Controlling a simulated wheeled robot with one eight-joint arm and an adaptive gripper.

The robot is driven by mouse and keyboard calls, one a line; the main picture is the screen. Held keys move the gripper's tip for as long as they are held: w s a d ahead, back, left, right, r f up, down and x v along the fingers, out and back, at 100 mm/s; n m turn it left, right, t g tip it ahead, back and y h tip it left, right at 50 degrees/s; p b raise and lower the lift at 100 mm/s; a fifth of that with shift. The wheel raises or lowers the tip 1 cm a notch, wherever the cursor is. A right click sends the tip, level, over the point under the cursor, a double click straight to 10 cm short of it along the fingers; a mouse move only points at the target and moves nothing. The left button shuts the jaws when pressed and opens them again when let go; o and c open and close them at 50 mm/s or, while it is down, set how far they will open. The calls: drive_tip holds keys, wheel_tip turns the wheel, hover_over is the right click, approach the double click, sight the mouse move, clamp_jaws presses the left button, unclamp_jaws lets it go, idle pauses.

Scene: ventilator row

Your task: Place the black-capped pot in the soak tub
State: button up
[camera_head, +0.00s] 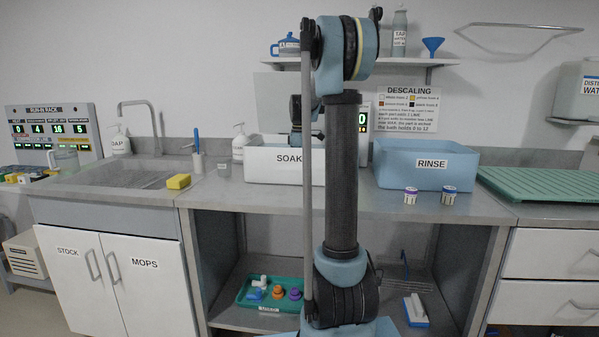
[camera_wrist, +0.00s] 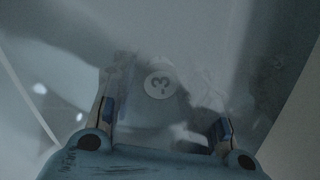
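The white soak tub (camera_head: 262,165), marked SOAK, stands on the counter; my arm hides its right part. My gripper (camera_wrist: 165,115) is at the tub, mostly hidden behind my arm in the head view. In the wrist view its two fingers are wide apart over a murky grey surface. A pale round disc marked 3 (camera_wrist: 160,84) shows ahead of the fingers, apart from both. I cannot tell whether it belongs to a pot or to the tub floor. I cannot make out a black-capped pot in either view.
A sink (camera_head: 120,176) and yellow sponge (camera_head: 178,181) are left. A shelf (camera_head: 400,62) overhangs the counter.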

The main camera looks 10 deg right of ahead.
idle(0.3)
wheel_tip(320, 180, up, 12)
idle(0.6)
drive_tip(key=shift+r, duration=0.1)
